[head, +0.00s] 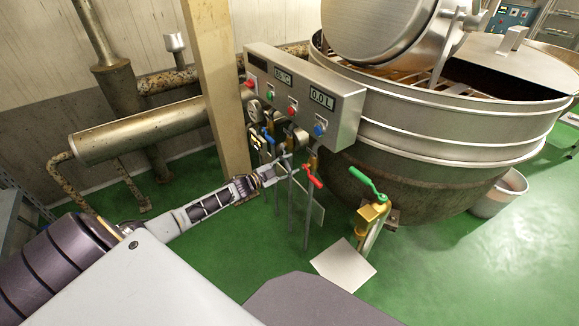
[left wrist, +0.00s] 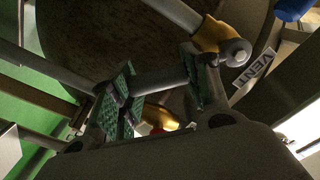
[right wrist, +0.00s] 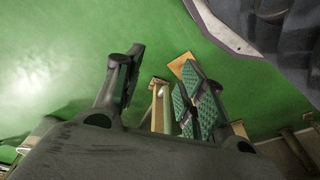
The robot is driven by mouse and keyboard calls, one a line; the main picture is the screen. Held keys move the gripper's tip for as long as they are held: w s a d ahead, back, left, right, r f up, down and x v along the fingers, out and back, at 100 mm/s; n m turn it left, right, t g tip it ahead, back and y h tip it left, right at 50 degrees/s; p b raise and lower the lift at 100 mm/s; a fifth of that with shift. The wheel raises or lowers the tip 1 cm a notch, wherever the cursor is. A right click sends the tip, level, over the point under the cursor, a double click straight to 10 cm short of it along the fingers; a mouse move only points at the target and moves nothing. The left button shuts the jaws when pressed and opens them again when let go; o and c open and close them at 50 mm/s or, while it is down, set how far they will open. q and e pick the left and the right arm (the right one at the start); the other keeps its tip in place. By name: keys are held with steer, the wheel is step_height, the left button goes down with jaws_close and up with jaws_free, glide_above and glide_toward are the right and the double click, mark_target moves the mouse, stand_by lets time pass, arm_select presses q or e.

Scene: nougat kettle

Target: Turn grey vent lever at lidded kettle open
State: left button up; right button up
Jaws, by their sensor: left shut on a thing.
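The grey vent lever shows in the left wrist view (left wrist: 157,79) as a grey rod between the green finger pads. My right gripper (right wrist: 160,90) is open and empty in the right wrist view, away from the lever.
A control box (head: 310,95) with displays and coloured buttons hangs over the valves. A blue lever (head: 268,136), a red lever (head: 313,178) and a green lever (head: 365,180) are close by. A beige post (head: 220,90) stands left. Green floor (head: 440,275) is open at front right.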

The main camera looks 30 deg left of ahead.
arm_select(q)
steer(key=f+m, duration=0.1)
steer(key=a+m+b, duration=0.1)
steer(key=shift+w+a+f+m+b, duration=0.15)
steer(key=shift+w+f+m+b, duration=0.15)
steer(key=shift+f+m, duration=0.1)
steer(key=shift+w+a+f+m+b, duration=0.25)
steer(key=shift+a+m+b, duration=0.45)
steer(key=shift+m, duration=0.4)
steer(key=shift+w+a+f+m+b, duration=0.25)
steer(key=shift+a+m+b, duration=0.4)
steer(key=shift+m, duration=0.45)
steer(key=shift+w+a+f+m+b, duration=0.25)
steer(key=shift+a+m+b, duration=0.3)
steer(key=shift+m+b, duration=0.45)
steer(key=shift+m, duration=0.3)
arm_select(e)
steer(key=r, duration=0.1)
steer(key=a+r+t, duration=0.1)
steer(key=w+a+r+t+y, duration=0.1)
steer(key=r, duration=0.1)
steer(key=shift+w+a, duration=0.1)
arm_select(q)
steer(key=shift+a+r, duration=0.1)
steer(key=o, duration=1.4)
steer(key=shift+c, duration=0.2)
steer(key=shift+o, duration=0.6)
arm_select(e)
steer(key=shift+f, duration=0.1)
